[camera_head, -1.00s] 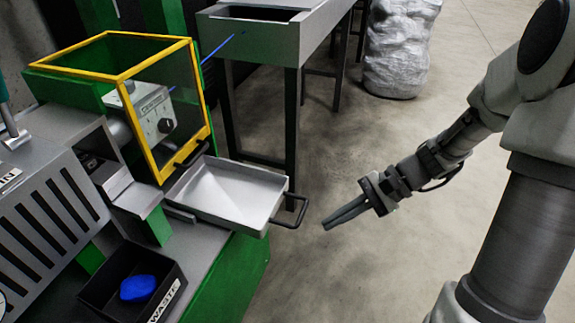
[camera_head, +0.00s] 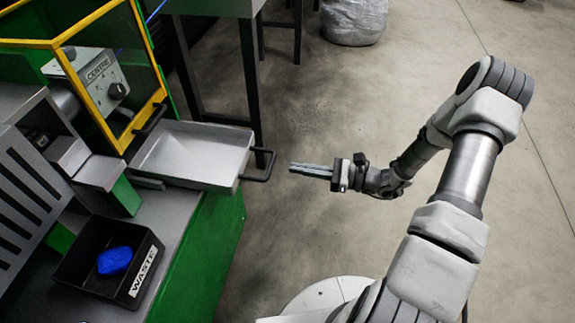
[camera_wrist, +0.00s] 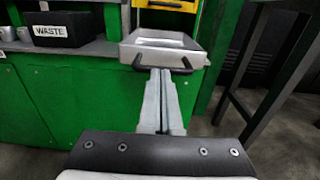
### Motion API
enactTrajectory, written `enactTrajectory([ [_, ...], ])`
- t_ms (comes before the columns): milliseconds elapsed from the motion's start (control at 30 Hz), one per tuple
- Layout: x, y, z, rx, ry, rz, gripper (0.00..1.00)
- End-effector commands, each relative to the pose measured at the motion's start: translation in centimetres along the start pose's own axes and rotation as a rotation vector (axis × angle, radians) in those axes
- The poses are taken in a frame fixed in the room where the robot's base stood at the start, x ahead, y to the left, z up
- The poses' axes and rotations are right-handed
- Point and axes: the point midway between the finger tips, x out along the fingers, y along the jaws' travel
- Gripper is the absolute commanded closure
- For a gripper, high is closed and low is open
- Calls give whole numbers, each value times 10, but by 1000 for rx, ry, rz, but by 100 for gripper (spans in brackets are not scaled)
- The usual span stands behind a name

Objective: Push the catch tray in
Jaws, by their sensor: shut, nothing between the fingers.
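The catch tray (camera_head: 192,152) is a shallow light-grey metal tray that sticks out of the green machine below the yellow-framed guard. Its dark bar handle (camera_head: 262,166) is on its outer right end. The tray also shows in the wrist view (camera_wrist: 165,44), straight ahead of the fingers, with its handle (camera_wrist: 163,67) facing me. My gripper (camera_head: 293,168) is shut and empty, pointing left at the handle with a small gap between them in the head view. In the wrist view the fingertips overlap the handle, and contact cannot be told there.
The yellow-framed guard (camera_head: 112,148) stands above the tray's inner end. A black WASTE bin (camera_head: 147,272) with a blue lump (camera_head: 115,261) sits on the bench at lower left. A grey table (camera_head: 252,90) with dark legs stands behind. The floor around my arm is clear.

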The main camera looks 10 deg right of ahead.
Motion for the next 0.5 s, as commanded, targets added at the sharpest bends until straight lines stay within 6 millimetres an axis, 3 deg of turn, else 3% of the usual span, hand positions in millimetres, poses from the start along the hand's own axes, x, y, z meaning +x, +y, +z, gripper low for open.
enactTrajectory([
  [300, 68, 1, -3, -2, 2, 6, 100],
  [500, 103, 2, -3, -2, 2, 5, 100],
])
